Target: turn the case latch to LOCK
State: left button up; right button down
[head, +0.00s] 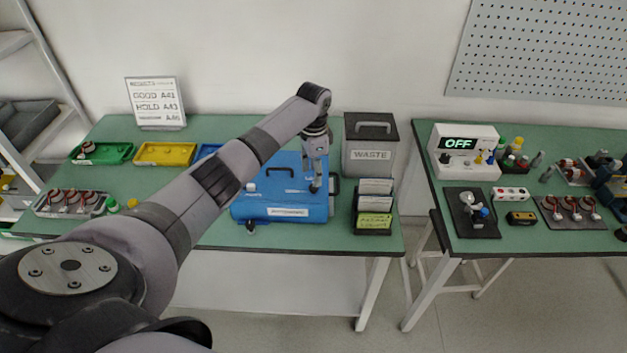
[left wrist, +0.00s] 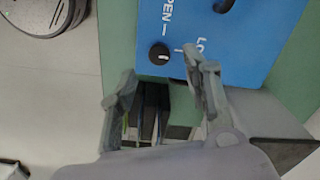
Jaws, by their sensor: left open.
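The blue case (head: 285,209) lies on the left green table. In the left wrist view, the case top (left wrist: 262,42) shows the printed words OPEN and part of LOCK. A round black latch knob (left wrist: 159,53) with a small white mark sits beside these words; which word the mark points to cannot be told. My left gripper (head: 317,184) is over the right part of the case, pointing down. Its fingers are apart, and in the wrist view the knob appears between and just past the fingertips. No hold on the knob shows. My right gripper is out of view.
A grey WASTE bin (head: 371,156) stands behind and right of the case. A black card holder (head: 373,229) stands close to its right. Green (head: 118,153) and yellow (head: 164,154) trays lie at left. A second table holds the OFF device (head: 464,159).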

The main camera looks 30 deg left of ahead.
aim_at(313, 186)
pick_arm(q)
notch_tip(313, 186, up, 7)
dwell(0.3)
jog(key=shift+r, duration=0.1)
